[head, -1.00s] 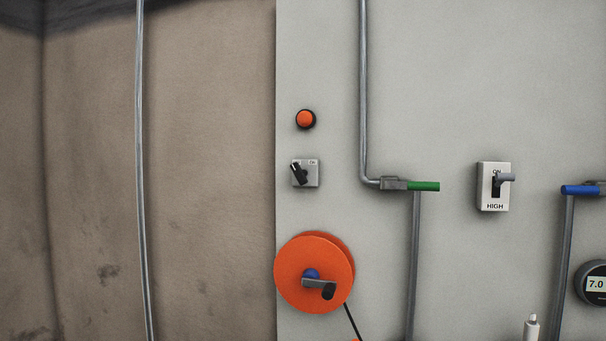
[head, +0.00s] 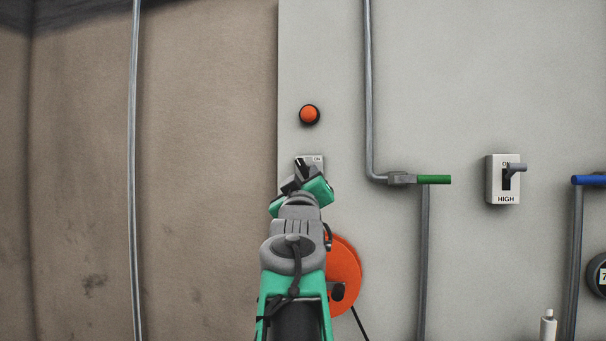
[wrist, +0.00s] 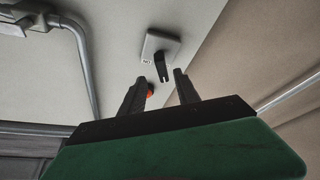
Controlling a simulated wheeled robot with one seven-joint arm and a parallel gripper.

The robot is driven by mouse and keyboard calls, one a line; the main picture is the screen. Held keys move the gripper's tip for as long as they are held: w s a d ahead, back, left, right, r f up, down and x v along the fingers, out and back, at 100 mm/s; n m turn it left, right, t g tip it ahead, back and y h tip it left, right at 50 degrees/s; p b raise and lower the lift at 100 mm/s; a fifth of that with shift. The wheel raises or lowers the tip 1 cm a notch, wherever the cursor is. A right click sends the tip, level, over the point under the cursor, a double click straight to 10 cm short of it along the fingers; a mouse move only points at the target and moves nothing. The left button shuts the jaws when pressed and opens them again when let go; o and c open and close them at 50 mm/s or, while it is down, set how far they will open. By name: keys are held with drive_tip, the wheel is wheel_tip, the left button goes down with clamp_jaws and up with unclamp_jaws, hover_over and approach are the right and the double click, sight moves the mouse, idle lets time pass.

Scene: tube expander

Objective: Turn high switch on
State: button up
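The high switch (head: 491,180) is a pale box marked HIGH, on the grey panel at the right of the head view. Its grey lever (head: 517,168) sticks out at the top of the dark slot, by the ON label. My gripper (wrist: 159,76) is well left of it, in front of a small rotary switch (head: 317,161). In the wrist view this rotary switch (wrist: 158,43) with its black knob (wrist: 162,68) lies just beyond my two fingers. The fingers are apart, with nothing seen held. My arm hides part of the rotary switch in the head view.
An orange button (head: 309,115) is above the rotary switch. An orange wheel (head: 345,265) is below, partly behind my arm. A pipe with a green-handled valve (head: 433,180) stands between my gripper and the high switch. A blue-handled valve (head: 588,180) is right of that switch.

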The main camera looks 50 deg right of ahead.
sight(303, 170)
drive_tip(key=p+x, duration=0.3)
drive_tip(key=x, duration=0.3)
drive_tip(key=shift+w+d+r, duration=0.1)
drive_tip(key=shift+w, duration=0.15)
drive_tip(key=shift+w+d, duration=0.15)
drive_tip(key=shift+d, duration=0.1)
clamp_jaws()
